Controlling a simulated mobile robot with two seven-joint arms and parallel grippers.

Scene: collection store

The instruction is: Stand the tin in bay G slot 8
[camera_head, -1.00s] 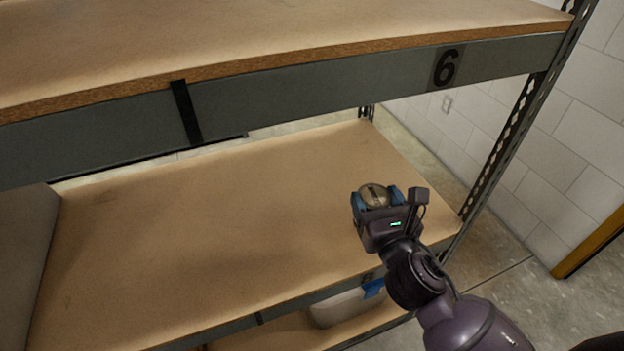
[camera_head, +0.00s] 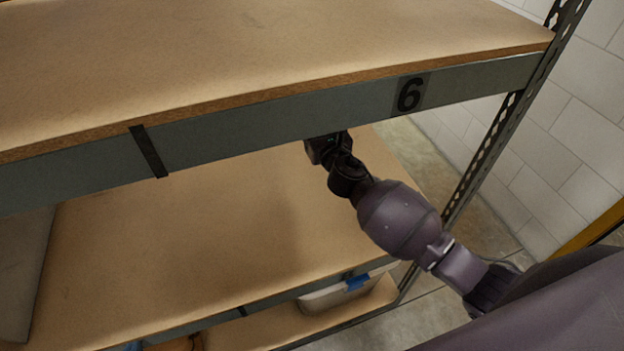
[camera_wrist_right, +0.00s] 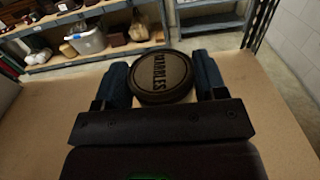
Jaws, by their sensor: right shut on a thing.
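The tin (camera_wrist_right: 163,88) has a round dark lid that reads MARBLES. It shows in the right wrist view between the blue fingers of my right gripper (camera_wrist_right: 162,73), which is shut on it. In the head view my right arm comes in from the right. Its wrist reaches under the upper shelf beam, which hides the fingers and the tin. The lower shelf board (camera_head: 200,250) is bare where it shows. No slot 8 label or bay letter is readable. My left gripper is not in view.
A perforated post (camera_head: 490,150) stands right. A grey panel (camera_head: 22,275) stands left. A clear bin (camera_head: 345,291) sits below. Loaded shelves (camera_wrist_right: 90,40) stand beyond.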

